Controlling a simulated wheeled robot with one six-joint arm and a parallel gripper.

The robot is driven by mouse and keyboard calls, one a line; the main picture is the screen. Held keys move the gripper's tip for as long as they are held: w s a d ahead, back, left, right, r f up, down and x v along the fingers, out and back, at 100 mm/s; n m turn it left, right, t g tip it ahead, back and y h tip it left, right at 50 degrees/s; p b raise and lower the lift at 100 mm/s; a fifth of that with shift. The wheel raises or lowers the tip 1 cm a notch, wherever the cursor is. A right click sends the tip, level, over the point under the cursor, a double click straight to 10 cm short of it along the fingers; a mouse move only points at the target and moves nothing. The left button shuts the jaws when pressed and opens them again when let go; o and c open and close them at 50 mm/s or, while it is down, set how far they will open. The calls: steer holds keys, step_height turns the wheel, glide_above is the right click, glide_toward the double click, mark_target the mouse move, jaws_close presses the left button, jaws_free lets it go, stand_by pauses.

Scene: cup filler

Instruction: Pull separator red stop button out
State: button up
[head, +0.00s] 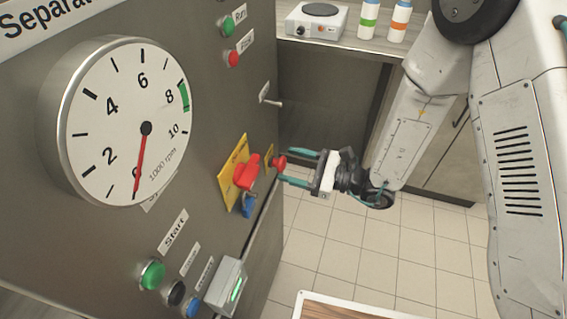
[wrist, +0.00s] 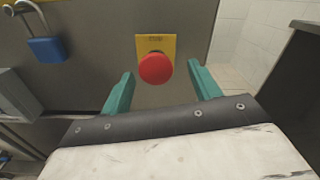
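The red stop button (head: 279,162) sits on a small yellow plate near the right edge of the grey separator panel. In the wrist view the round red button (wrist: 155,68) stands out in front of its yellow plate (wrist: 156,42). My gripper (head: 282,166) points left at the panel, with its two teal fingers spread apart. In the wrist view my gripper (wrist: 162,92) is open and empty, one finger on each side of the button and slightly below it. Whether a fingertip touches the button cannot be told.
A red rotary switch (head: 247,172) on a larger yellow plate is left of the button, with a blue padlock (head: 248,206) below it. A grey box (head: 226,286) sticks out lower down. A wood-topped table (head: 345,308) stands at the bottom. Tiled floor is free behind.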

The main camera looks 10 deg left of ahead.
steer(key=shift+s+a, duration=0.15)
steer(key=shift+a, duration=0.05)
steer(key=shift+d, duration=0.1)
steer(key=d, duration=0.7)
steer(key=shift+s+d, duration=0.3)
steer(key=shift+d, duration=0.05)
